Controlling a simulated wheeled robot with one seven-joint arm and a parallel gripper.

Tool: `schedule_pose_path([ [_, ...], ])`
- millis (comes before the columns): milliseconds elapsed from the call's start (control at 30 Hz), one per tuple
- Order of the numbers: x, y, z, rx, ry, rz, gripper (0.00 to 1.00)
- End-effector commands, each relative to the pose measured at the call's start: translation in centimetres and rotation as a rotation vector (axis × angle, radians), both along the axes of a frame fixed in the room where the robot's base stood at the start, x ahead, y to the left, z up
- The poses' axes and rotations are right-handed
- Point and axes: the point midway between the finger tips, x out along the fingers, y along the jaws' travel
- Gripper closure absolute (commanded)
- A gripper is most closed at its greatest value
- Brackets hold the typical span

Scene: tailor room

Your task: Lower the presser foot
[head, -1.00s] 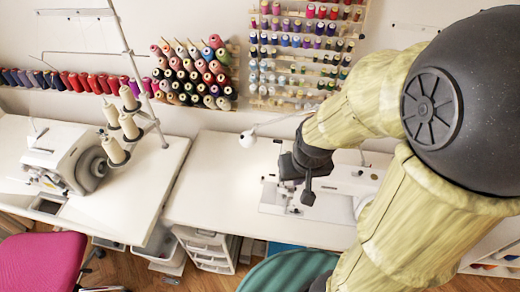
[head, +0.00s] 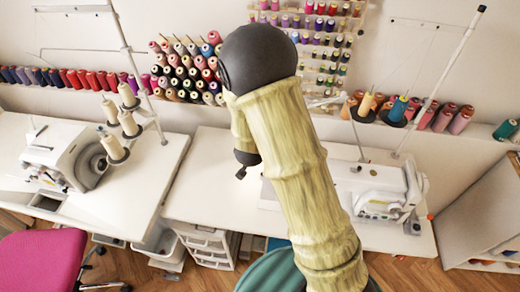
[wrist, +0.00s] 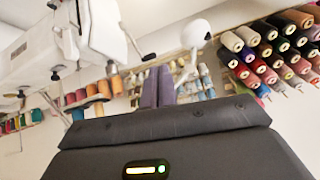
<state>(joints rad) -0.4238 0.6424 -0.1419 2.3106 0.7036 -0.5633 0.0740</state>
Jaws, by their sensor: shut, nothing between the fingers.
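The white sewing machine (head: 385,200) stands on the right-hand table in the head view. Its left end, where the presser foot sits, is hidden behind my arm. In the wrist view, which is tilted, white machine parts (wrist: 95,28) fill the upper left, with small dark parts on them. I cannot clearly pick out the presser foot there. My gripper (wrist: 158,86) is shut and empty, its two dark fingers side by side, apart from the machine in that picture. In the head view, only a small dark end of my gripper (head: 241,173) shows, over the table left of the machine.
A white lamp head (wrist: 195,32) is close beyond the fingers. Thread cones (head: 185,70) line the wall rack. A second machine (head: 75,155) stands on the left table, with a thread stand (head: 130,60). The right table's left part (head: 205,185) is clear.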

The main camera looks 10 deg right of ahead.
Motion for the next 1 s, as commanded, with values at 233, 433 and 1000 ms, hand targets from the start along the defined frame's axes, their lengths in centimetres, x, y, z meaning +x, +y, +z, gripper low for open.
schedule_pose_path([
  [233,1.9,0.1,-3.6,-0.215,-0.237,-0.147,1.0],
  [433,1.8,0.0,-4.0,-0.337,-0.372,-0.198,1.0],
  [1000,2.4,-0.6,-4.2,-0.35,-0.388,-0.207,1.0],
])
